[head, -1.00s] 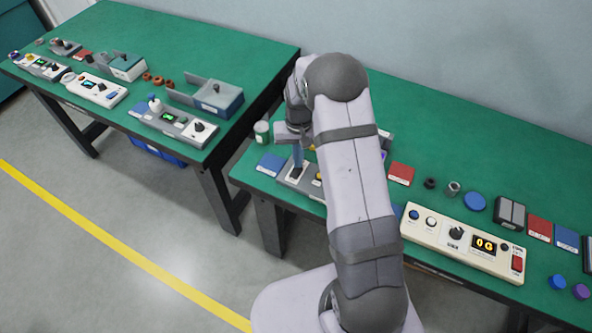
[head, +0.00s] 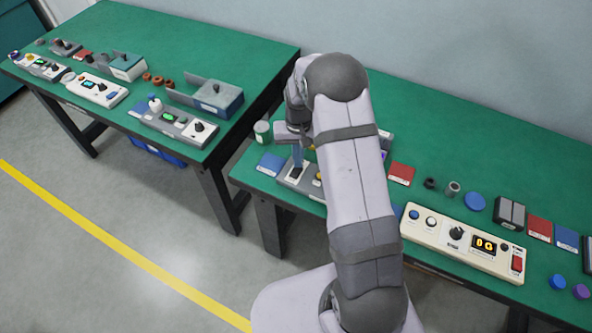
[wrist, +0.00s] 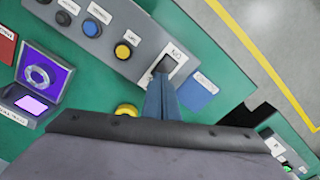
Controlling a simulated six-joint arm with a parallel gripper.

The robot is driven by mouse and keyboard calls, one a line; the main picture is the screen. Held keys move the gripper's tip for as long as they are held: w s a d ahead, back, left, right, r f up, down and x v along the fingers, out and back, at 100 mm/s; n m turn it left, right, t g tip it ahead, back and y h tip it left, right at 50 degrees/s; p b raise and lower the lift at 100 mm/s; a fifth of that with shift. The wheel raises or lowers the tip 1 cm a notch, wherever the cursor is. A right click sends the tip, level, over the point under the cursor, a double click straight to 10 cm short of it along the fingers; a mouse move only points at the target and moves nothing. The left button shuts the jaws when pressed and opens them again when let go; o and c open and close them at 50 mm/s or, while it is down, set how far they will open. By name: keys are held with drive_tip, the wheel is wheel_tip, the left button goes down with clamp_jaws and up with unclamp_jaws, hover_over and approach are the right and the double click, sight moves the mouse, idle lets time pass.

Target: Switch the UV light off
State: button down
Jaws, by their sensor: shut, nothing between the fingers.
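A grey control panel (wrist: 118,42) carries a black rocker switch (wrist: 163,64) on a white plate at its end, with a label that I cannot read surely. The panel also shows in the head view (head: 285,180), partly behind my arm. My gripper (wrist: 161,84) is shut and empty, its fingertips right at the rocker switch and covering part of it; I cannot tell whether they touch. In the head view my gripper (head: 297,167) points down over the panel's left end. A small box (wrist: 42,76) with a ring in it glows purple, so the UV light looks lit.
The panel has a yellow button (wrist: 123,51) and darker buttons (wrist: 91,28). A blue card (wrist: 198,93) lies beside it. A cream control box (head: 460,243) stands to the right in the head view, and another green bench (head: 150,40) to the left.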

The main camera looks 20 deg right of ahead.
drive_tip(key=shift+f+b, duration=0.5)
drive_tip(key=shift+f, duration=0.3)
idle(0.5)
drive_tip(key=shift+r, duration=0.15)
wheel_tip(320, 180, up, 7)
drive_tip(key=p, duration=0.5)
idle(0.5)
idle(0.4)
